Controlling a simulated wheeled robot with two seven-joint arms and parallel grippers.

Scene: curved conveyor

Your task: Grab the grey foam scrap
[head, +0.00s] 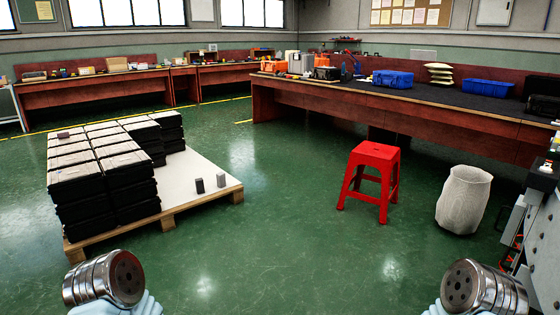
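Two small upright blocks stand apart on the bare part of the pallet. One is a mid-grey block (221,180) near the pallet's right end. The other is a dark, nearly black block (199,185) just to its left. The grey one fits the grey foam scrap best, but I cannot tell the material from here. A small brownish-red piece (63,134) lies on top of the black stacks. Only metal arm parts of mine show at the bottom left and bottom right corners. Neither gripper's fingers can be seen, and both arms are well away from the blocks.
The wooden pallet (205,204) carries stacked black boxes (105,190) on its left. A red stool (372,178) and a pale waste bin (463,199) stand to the right. Workbenches (400,105) line the back. The green floor between pallet and stool is clear.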

